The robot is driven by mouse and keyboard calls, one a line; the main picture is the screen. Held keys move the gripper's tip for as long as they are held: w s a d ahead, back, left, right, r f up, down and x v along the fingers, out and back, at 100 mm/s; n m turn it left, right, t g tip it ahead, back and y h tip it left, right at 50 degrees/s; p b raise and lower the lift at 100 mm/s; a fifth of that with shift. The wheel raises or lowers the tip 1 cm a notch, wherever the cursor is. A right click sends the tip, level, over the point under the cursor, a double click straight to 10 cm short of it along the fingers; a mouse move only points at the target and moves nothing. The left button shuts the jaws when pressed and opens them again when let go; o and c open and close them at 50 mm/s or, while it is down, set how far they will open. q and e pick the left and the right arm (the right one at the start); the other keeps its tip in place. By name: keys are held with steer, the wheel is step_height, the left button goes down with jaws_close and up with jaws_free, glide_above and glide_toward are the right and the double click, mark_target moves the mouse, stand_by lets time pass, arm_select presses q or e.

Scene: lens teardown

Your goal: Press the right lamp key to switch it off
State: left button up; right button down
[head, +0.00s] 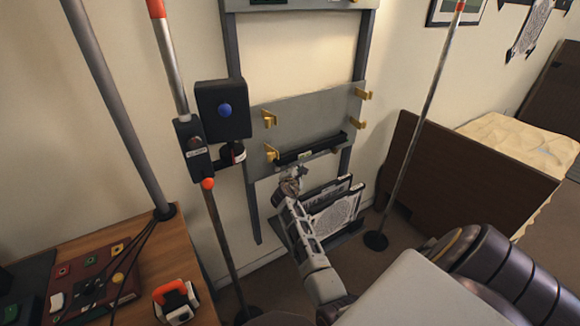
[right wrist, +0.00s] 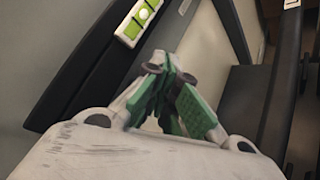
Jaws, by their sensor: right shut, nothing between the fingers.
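I cannot make out a thing that is clearly the right lamp key in either view. My right gripper (head: 291,180) is shut and empty in the head view, just below the black ledge of the grey wall panel. In the right wrist view its green-padded fingers (right wrist: 165,72) meet at the tips, with nothing between them. The black ledge (head: 310,150) carries a small green level vial, which shows close up in the right wrist view (right wrist: 138,20). I cannot tell whether the fingertips touch anything. My left gripper is not in view.
A black box with a blue button (head: 225,110) is by the left pole. A dark red board (head: 95,275) with several coloured buttons lies on the wooden desk (head: 165,245). Brass hooks (head: 269,119) stick out of the panel. A black rack (head: 345,232) stands below. A thin pole (head: 420,110) is to the right.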

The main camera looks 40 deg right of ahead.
steer(key=shift+w+d, duration=0.1)
steer(key=shift+w, duration=0.8)
stand_by(1.2)
steer(key=shift+s, duration=0.2)
steer(key=shift+s+p, duration=0.5)
steer(key=shift+s, duration=0.2)
steer(key=shift+s, duration=0.15)
steer(key=s+p, duration=0.1)
steer(key=s, duration=0.1)
steer(key=s+p, duration=0.1)
steer(key=s+a+p, duration=0.1)
steer(key=s, duration=0.1)
steer(key=shift+s, duration=0.35)
stand_by(0.4)
stand_by(0.6)
